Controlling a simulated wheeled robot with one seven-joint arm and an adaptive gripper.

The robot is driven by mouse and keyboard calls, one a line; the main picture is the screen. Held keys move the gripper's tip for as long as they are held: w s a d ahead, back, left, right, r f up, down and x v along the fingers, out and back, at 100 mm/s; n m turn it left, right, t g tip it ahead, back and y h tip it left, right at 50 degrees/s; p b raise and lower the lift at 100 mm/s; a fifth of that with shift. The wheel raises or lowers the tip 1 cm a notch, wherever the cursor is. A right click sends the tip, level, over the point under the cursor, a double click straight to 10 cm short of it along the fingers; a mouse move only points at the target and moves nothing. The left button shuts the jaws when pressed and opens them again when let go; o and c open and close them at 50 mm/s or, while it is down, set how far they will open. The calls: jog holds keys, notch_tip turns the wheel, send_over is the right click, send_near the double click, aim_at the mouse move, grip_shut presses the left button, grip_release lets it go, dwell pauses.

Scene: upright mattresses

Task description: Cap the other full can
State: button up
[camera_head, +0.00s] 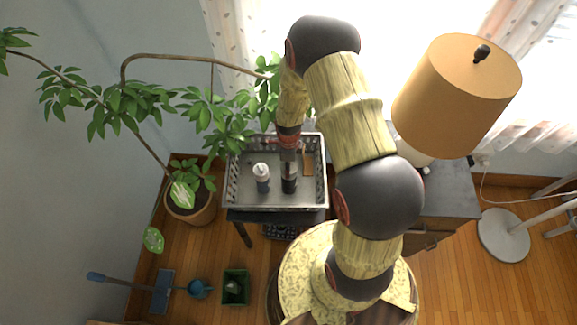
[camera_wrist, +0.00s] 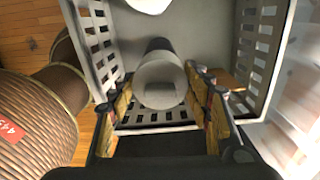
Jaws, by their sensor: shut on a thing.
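A grey metal tray table (camera_head: 231,190) with slatted walls holds two cans. The left can (camera_head: 263,185) is upright, with a white cap on top; that white top shows at the upper edge of the wrist view (camera_wrist: 148,4). The right can (camera_head: 289,184) is dark and upright, directly below my gripper (camera_head: 288,153). In the wrist view, my gripper (camera_wrist: 163,98) is shut on a pale grey cap (camera_wrist: 160,87), one finger on each side. The cap lines up over the dark can (camera_wrist: 157,46). I cannot tell whether the cap touches the can.
A small brown piece (camera_head: 307,163) lies in the tray's back right. A potted plant (camera_head: 190,205) stands left, with leaves reaching behind the tray. A dark cabinet (camera_head: 448,192) and an orange-shaded lamp (camera_head: 455,95) stand right.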

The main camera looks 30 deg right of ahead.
jog(key=shift+f, duration=0.25)
jog(key=shift+c, duration=0.2)
jog(key=o, duration=0.9)
jog(key=shift+r, duration=0.15)
jog(key=shift+r+p, duration=2.35)
jog(key=shift+r, duration=1.1)
